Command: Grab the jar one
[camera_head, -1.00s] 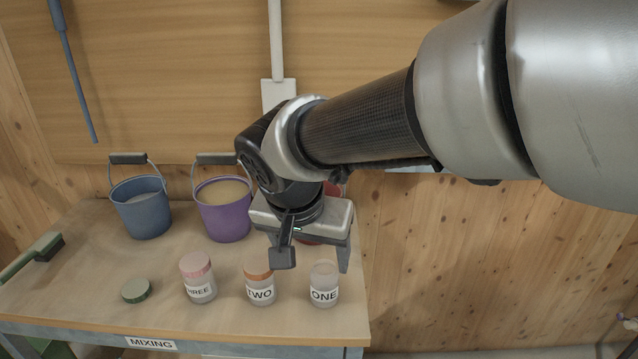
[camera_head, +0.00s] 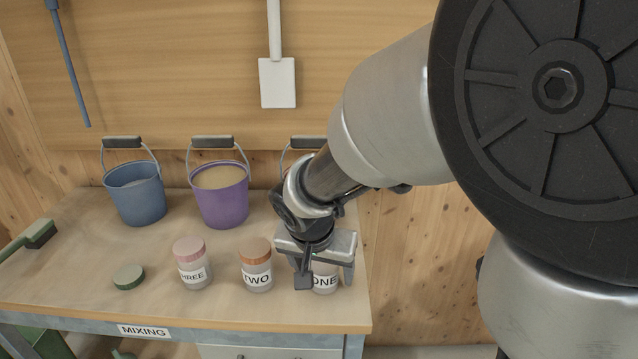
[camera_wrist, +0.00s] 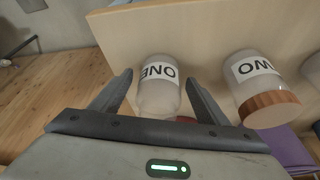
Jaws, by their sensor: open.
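The jar labelled ONE (camera_head: 326,282) stands near the right end of the table, partly hidden behind my gripper in the head view. My gripper (camera_head: 328,284) is open, pointing down, with its fingers at either side of this jar. In the wrist view the jar ONE (camera_wrist: 158,92) shows ahead, between the two open fingers (camera_wrist: 158,88). It looks clear or whitish with a white label, and no lid shows on it. I cannot tell whether a finger touches it.
Jar TWO (camera_head: 257,270) with an orange lid stands close to the left, and jar THREE (camera_head: 192,268) with a pink lid beyond it. A green lid (camera_head: 128,277) lies further left. Blue (camera_head: 137,200) and purple (camera_head: 220,203) buckets stand behind. The table (camera_head: 75,272) ends just right of jar ONE.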

